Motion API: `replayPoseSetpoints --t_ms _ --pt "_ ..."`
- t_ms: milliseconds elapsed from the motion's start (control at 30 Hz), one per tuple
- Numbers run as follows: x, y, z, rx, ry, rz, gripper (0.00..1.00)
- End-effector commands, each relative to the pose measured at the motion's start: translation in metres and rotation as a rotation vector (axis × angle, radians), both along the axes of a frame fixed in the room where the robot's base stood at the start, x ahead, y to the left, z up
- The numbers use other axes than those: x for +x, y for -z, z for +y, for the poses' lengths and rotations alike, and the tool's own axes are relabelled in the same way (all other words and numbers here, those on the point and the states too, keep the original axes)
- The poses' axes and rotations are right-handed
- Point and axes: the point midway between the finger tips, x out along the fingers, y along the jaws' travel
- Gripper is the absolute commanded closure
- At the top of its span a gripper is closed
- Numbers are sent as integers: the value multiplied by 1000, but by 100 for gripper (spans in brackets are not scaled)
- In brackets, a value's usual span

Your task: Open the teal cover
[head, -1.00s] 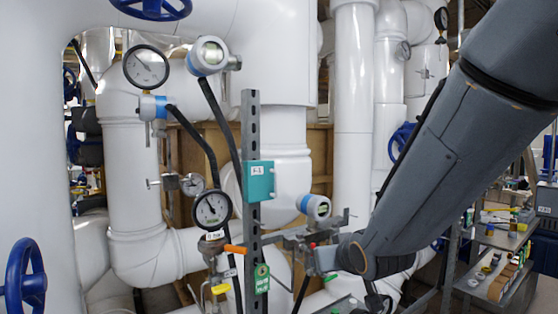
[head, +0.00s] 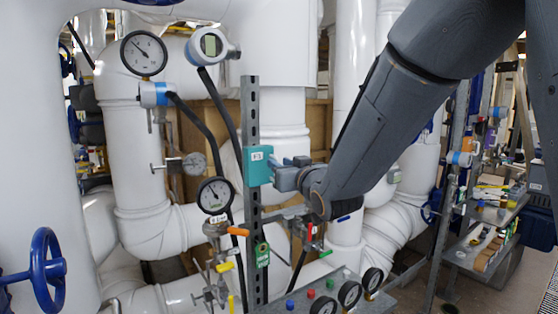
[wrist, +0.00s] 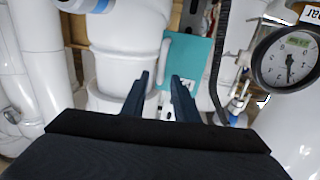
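The teal cover (head: 259,160) is a small box face with a white label, mounted on an upright slotted metal strut (head: 250,110). It looks closed. In the wrist view the teal cover (wrist: 200,58) lies ahead, with a pale bar handle (wrist: 166,58) along its left edge. My gripper (head: 277,170) reaches in from the right, with its fingers close beside the cover. In the wrist view my gripper (wrist: 159,76) is open, with a gap between its two dark fingers. The handle's lower end shows between the fingertips; I cannot tell whether they touch it.
A pressure gauge (head: 214,195) and an orange-handled valve (head: 237,231) stand below left of the cover. A green tag (head: 262,255) hangs on the strut. A panel of gauges and buttons (head: 335,295) is below my arm. Large white pipes surround the area.

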Motion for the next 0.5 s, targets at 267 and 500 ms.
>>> replayPoseSetpoints --t_ms 267,500 --pt "13 0 6 0 0 0 73" --pt "14 0 6 0 0 0 73"
